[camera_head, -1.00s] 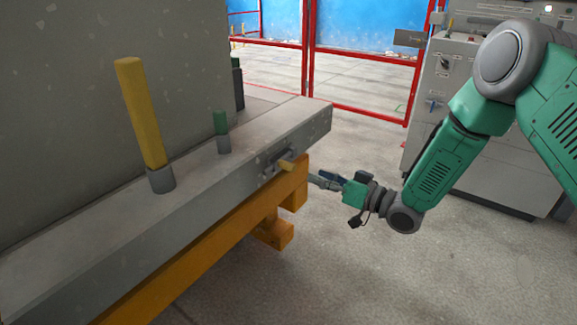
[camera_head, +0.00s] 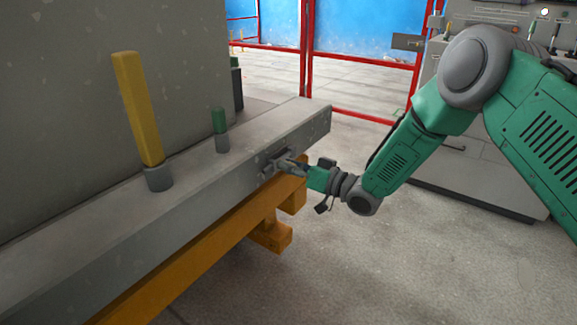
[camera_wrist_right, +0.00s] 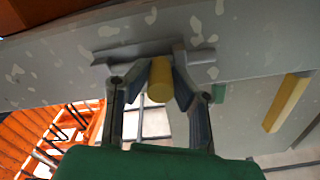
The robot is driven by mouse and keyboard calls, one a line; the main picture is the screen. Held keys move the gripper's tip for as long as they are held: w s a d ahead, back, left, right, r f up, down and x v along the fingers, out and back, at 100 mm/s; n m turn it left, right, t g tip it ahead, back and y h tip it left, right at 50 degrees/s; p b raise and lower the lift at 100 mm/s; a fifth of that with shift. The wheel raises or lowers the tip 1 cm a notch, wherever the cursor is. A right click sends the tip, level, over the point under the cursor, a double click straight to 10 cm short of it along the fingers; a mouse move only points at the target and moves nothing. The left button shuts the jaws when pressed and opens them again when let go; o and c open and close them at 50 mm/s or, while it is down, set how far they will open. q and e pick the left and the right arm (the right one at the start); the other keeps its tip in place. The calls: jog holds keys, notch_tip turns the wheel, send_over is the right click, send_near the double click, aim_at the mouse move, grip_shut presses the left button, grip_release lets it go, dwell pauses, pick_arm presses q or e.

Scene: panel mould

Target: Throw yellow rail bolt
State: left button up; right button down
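The yellow rail bolt handle (camera_wrist_right: 160,80) sticks out from a grey metal fitting on the side face of the grey rail (camera_head: 85,238). In the right wrist view it lies between the two fingers of my right gripper (camera_wrist_right: 162,78), with small gaps showing beside its near end. The fingers are apart around it; contact at the tips is not clear. In the head view, my right gripper (camera_head: 290,167) reaches the fitting (camera_head: 272,165) from the right and hides the handle. My left gripper is not in view.
A yellow post (camera_head: 138,110) and a shorter green post (camera_head: 219,122) stand on the rail top. An orange beam (camera_head: 205,260) runs below the rail. A grey control cabinet (camera_head: 470,185) and red fence (camera_head: 362,115) stand behind. Open floor lies at front right.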

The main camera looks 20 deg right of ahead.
aim_at(292, 153)
jog(key=w+d, duration=0.1)
jog(key=d, duration=0.1)
jog(key=w+d, duration=0.2)
jog(key=shift+w+d+b, duration=0.1)
jog(key=shift+b, duration=0.2)
jog(key=c, duration=1.6)
grip_release()
jog(key=shift+r, duration=0.1)
jog(key=shift+c, duration=0.2)
jog(key=shift+o, duration=1)
jog(key=shift+w+d, duration=0.1)
jog(key=shift+w, duration=0.05)
jog(key=shift+d, duration=0.1)
